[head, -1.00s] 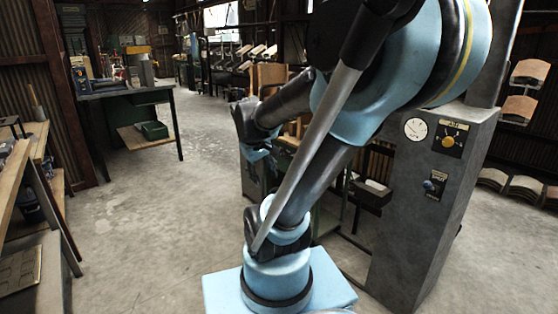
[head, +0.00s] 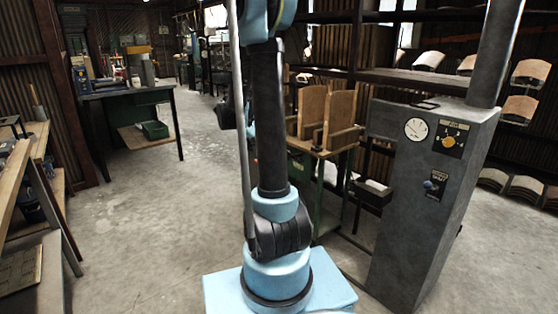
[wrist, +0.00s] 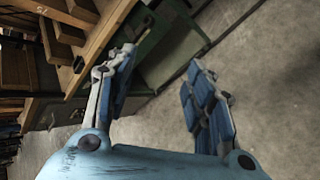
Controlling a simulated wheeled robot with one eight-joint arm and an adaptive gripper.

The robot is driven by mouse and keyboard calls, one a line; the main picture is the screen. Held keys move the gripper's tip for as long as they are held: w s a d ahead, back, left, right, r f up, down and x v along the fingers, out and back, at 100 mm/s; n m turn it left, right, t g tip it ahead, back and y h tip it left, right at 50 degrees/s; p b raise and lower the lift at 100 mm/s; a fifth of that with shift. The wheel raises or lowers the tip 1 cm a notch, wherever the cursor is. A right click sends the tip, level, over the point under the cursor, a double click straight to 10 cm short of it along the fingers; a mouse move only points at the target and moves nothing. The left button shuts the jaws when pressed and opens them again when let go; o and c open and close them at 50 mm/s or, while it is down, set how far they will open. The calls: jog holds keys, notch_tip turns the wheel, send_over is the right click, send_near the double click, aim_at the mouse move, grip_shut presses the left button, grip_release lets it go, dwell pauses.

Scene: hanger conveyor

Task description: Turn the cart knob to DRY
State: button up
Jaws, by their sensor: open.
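No knob marked DRY can be read in these views. A grey cabinet (head: 425,205) at the right of the head view carries a dark panel with a yellow dial (head: 451,139); its lettering is too small to read. I cannot tell whether either is the cart knob. My gripper (wrist: 160,85) is open and empty in the wrist view, its two blue-padded fingers wide apart, near a wooden bench edge. It cannot be made out in the head view.
A round gauge (head: 416,129) sits beside the dial. Wooden box-like pieces (head: 325,115) stand on a green-legged bench behind my arm. A dark table (head: 125,92) stands at the back left and shelves line the left. Concrete floor (head: 150,220) is clear at the left.

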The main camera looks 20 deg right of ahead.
jog(key=w+d+f+n+t+h, duration=0.1)
jog(key=w+f+n+h, duration=0.25)
jog(key=w+f, duration=0.5)
jog(key=w+d+f+n+t+h, duration=0.15)
jog(key=w+f+n, duration=0.35)
jog(key=w, duration=0.7)
notch_tip(320, 180, down, 10)
jog(key=w+a+n+h, duration=0.1)
jog(key=w+n+h, duration=0.1)
jog(key=w+h, duration=0.1)
jog(key=x, duration=1.7)
jog(key=shift+w+t, duration=0.25)
jog(key=shift+t, duration=0.2)
jog(key=shift+r, duration=0.1)
jog(key=shift+a, duration=0.1)
jog(key=c, duration=1.1)
